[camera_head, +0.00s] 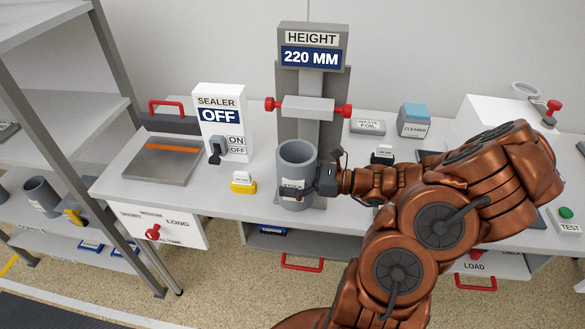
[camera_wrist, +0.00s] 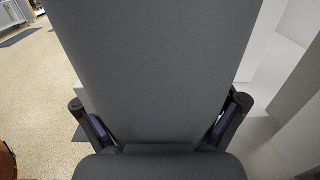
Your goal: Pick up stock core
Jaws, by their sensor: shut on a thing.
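The stock core (camera_head: 296,162) is a grey hollow cylinder with a white label, partly covered by my gripper. In the head view it stands upright at the front of the grey height stand, over the table. I cannot tell whether its base touches the surface. My gripper (camera_head: 308,189) is shut on the core from the right, low on its side. In the wrist view the grey core (camera_wrist: 155,75) fills the middle, with a finger of my gripper (camera_wrist: 160,122) on each side.
The height stand (camera_head: 313,75) reads 220 MM and has a crossbar with red knobs. Left are the sealer (camera_head: 220,105), reading OFF, a flat plate (camera_head: 160,160) and a yellow labelled block (camera_head: 243,182). A similar grey cylinder (camera_head: 41,195) sits on the left shelf. The cleaner box (camera_head: 414,121) stands behind my arm.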

